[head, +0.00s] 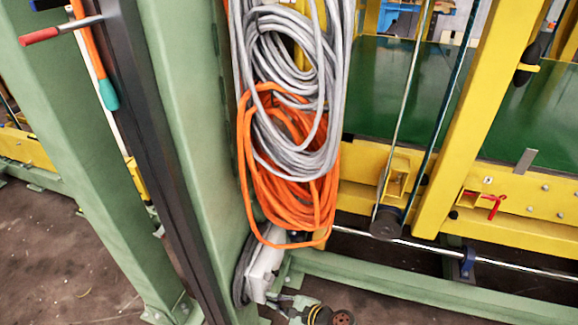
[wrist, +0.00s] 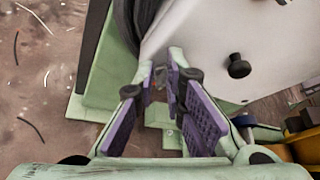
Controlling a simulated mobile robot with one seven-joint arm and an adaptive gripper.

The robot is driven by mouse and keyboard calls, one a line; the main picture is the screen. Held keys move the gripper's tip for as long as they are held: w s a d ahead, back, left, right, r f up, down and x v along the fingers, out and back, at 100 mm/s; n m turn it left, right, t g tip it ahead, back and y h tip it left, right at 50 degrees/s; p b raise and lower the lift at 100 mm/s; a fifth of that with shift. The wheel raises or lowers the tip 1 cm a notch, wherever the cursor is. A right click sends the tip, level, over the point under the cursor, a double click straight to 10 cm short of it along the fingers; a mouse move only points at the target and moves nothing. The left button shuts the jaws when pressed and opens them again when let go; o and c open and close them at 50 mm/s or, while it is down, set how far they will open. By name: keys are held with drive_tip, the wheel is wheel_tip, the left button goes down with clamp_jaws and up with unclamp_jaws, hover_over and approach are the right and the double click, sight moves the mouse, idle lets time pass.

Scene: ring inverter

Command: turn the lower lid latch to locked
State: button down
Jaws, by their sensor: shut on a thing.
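The white box (head: 266,268) hangs low beside the green column, below the cable coils. In the wrist view its white lid (wrist: 205,40) fills the upper right, with a black knob-shaped latch (wrist: 238,67) standing out from it, clear of my fingers. My gripper (wrist: 162,76), with purple pads, is closed in at the lid's lower-left edge. It is shut on a small part there, which I take to be the lower lid latch; the fingertips mostly hide it, so its angle cannot be told. In the head view my gripper (head: 283,298) is just below the box.
Orange cable (head: 285,195) and grey cable (head: 300,80) hang in coils above the box. The green column (head: 180,110) stands close at its left. A green floor beam (head: 400,285) and yellow frame (head: 450,130) lie to the right. Open floor shows at lower left.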

drive_tip(key=shift+s+a+f+g, duration=0.3)
drive_tip(key=shift+s+a+f, duration=0.15)
drive_tip(key=shift+f, duration=0.05)
drive_tip(key=shift+s+a+r+p, duration=0.15)
drive_tip(key=shift+r+p, duration=0.2)
drive_tip(key=shift+p, duration=0.45)
drive_tip(key=s+d, duration=0.1)
drive_tip(key=d, duration=0.5)
drive_tip(key=shift+s+d+r+p, duration=0.2)
drive_tip(key=shift+d+p, duration=0.05)
drive_tip(key=shift+p, duration=0.05)
